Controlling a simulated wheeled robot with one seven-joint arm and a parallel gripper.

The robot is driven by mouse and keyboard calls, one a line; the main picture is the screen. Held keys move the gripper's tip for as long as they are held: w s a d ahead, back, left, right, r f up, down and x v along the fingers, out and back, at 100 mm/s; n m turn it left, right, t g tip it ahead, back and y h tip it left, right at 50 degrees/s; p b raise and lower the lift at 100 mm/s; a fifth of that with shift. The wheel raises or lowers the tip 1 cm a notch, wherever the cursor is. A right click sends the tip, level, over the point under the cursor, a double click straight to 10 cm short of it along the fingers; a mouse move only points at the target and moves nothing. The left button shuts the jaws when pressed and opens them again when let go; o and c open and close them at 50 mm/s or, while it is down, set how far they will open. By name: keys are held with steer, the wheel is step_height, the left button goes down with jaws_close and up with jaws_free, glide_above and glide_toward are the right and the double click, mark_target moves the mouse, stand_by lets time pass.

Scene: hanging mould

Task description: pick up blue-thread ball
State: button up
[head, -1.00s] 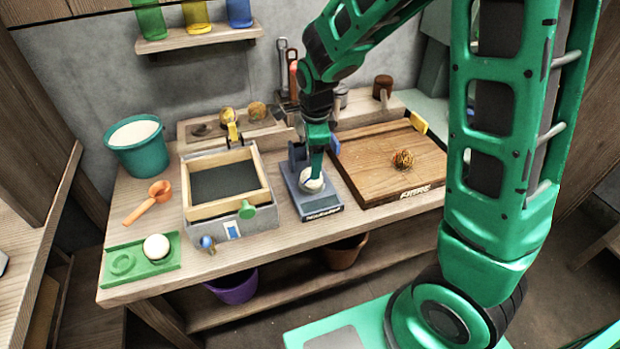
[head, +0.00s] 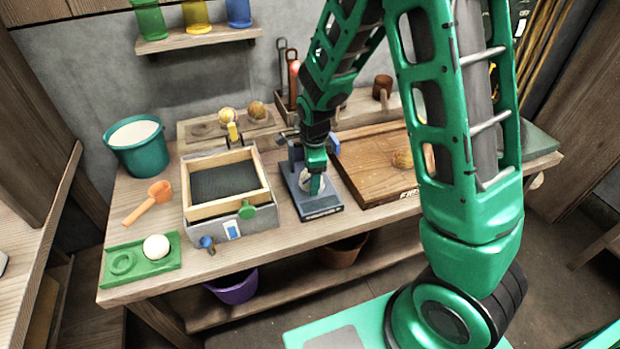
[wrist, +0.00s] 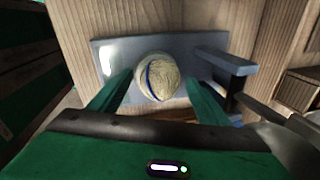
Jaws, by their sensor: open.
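The blue-thread ball (wrist: 157,75) is pale, string-wound and crossed by a dark blue line. It rests on a blue-grey stand (wrist: 116,54), which also shows on the bench in the head view (head: 322,208). My gripper (wrist: 159,82) is open, with one green finger to each side of the ball in the wrist view. I cannot tell whether either finger touches it. In the head view my gripper (head: 316,183) points down over the stand and hides part of the ball (head: 305,182).
Left of the stand is a wood-framed box (head: 226,181) with a green knob. A green tray (head: 118,264) holds a white ball (head: 156,247). An upright blue-grey bracket (wrist: 225,64) rises beside the ball.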

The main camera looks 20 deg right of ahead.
steer(key=c, duration=1.2)
steer(key=shift+o, duration=0.2)
steer(key=shift+r, duration=0.1)
